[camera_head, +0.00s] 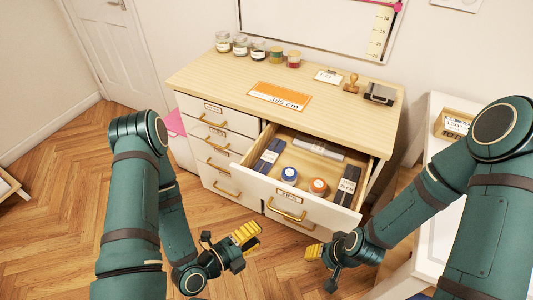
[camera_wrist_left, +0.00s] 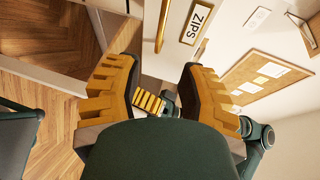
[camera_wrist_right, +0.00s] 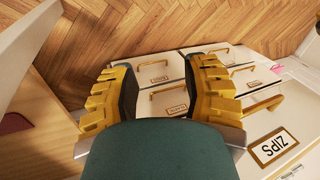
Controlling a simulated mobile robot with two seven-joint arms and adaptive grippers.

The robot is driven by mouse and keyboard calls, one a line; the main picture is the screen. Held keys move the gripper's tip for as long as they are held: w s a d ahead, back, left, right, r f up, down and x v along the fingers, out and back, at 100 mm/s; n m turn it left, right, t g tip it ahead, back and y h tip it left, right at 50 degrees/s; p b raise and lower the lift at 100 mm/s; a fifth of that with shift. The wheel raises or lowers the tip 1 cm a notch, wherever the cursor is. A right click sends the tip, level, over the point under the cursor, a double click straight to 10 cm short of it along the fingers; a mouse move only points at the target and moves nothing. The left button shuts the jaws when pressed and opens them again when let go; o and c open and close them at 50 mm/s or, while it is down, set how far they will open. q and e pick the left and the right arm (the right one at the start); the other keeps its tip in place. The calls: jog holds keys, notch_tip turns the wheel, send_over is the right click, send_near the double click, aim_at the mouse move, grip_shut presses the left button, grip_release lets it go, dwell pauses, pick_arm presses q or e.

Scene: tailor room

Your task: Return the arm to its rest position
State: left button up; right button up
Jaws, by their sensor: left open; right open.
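My left gripper (camera_head: 246,236) is in front of the dresser, low in the head view, and its yellow fingers are apart and empty. The left wrist view shows its open fingers (camera_wrist_left: 160,90) with a drawer label reading ZIPS beyond them. My right gripper (camera_head: 314,252) is to its right, also in front of the dresser. The right wrist view shows its yellow fingers (camera_wrist_right: 165,92) spread with nothing between them. Both grippers are apart from the open drawer (camera_head: 247,176) and its brass handle (camera_head: 286,213).
The open drawer juts out and holds dark packets, a blue roll (camera_head: 289,174) and an orange roll (camera_head: 318,186). The wooden dresser top (camera_head: 215,80) bears jars, an orange card (camera_head: 279,96) and a stamp (camera_head: 351,84). A white table (camera_head: 442,209) stands right. Floor is free at left.

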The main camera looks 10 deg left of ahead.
pick_arm(q)
jog(key=f+n+g+y, duration=0.1)
jog(key=n+g+y, duration=0.1)
jog(key=n, duration=0.7)
jog(key=s+f+n+g+y, duration=0.1)
jog(key=f+n+g+y, duration=0.1)
jog(key=n+g, duration=0.3)
jog(key=f+n+g+y, duration=0.2)
jog(key=n+g, duration=0.1)
jog(key=n, duration=1)
jog(key=shift+s+a+f+y, duration=0.15)
jog(key=shift+s+a+y, duration=0.15)
jog(key=shift+s+a, duration=0.05)
jog(key=shift+o, duration=0.5)
